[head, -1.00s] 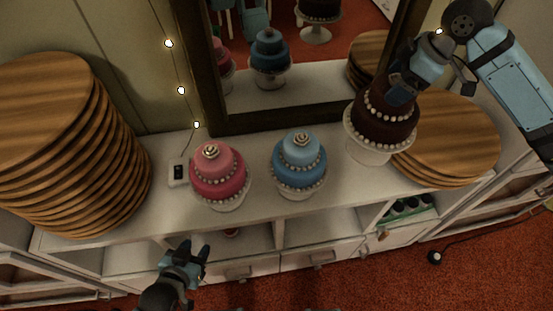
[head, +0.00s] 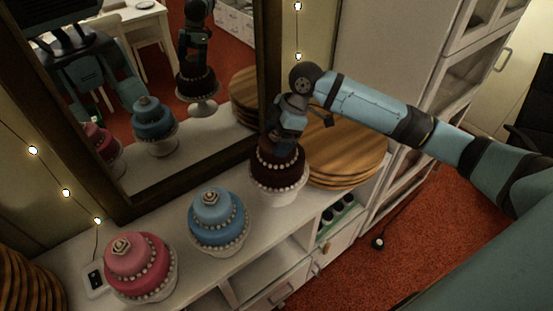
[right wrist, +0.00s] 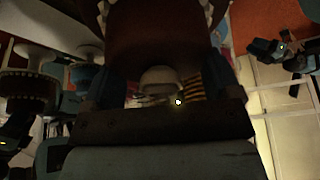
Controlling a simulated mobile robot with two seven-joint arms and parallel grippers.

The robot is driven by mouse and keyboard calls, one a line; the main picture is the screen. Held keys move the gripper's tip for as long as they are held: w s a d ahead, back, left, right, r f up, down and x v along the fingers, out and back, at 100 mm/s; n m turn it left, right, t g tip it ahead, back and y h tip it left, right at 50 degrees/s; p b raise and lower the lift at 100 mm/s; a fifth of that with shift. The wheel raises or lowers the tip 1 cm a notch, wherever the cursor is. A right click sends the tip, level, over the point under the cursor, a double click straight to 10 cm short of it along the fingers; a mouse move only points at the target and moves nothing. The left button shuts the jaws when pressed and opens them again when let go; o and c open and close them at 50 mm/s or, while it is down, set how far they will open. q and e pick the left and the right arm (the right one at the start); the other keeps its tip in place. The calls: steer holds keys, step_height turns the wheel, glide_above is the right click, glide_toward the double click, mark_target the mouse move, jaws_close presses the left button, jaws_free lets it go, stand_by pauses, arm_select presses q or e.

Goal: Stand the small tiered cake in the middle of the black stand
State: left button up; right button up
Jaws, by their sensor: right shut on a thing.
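A dark brown two-tier cake (head: 277,175) with pearl trim is at the white stand (head: 283,196) on the cabinet top; I cannot tell whether it rests on it or is just above. My right gripper (head: 287,140) comes down from above and is shut on its upper tier. In the right wrist view the brown cake (right wrist: 160,38) fills the space between the fingers. I see no black stand. A dark gripper (right wrist: 283,52) at the right of the right wrist view may be my left one; its jaws are unclear.
A blue tiered cake (head: 217,215) and a pink one (head: 138,262) stand left of the brown cake. Stacked wooden boards (head: 345,155) lie close on its right. A mirror (head: 150,95) rises behind. Red carpet (head: 425,215) lies before the cabinet.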

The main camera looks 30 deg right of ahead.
mark_target(277, 180)
steer(key=shift+f+p, duration=0.35)
steer(key=shift+f, duration=4.2)
steer(key=o, duration=1.6)
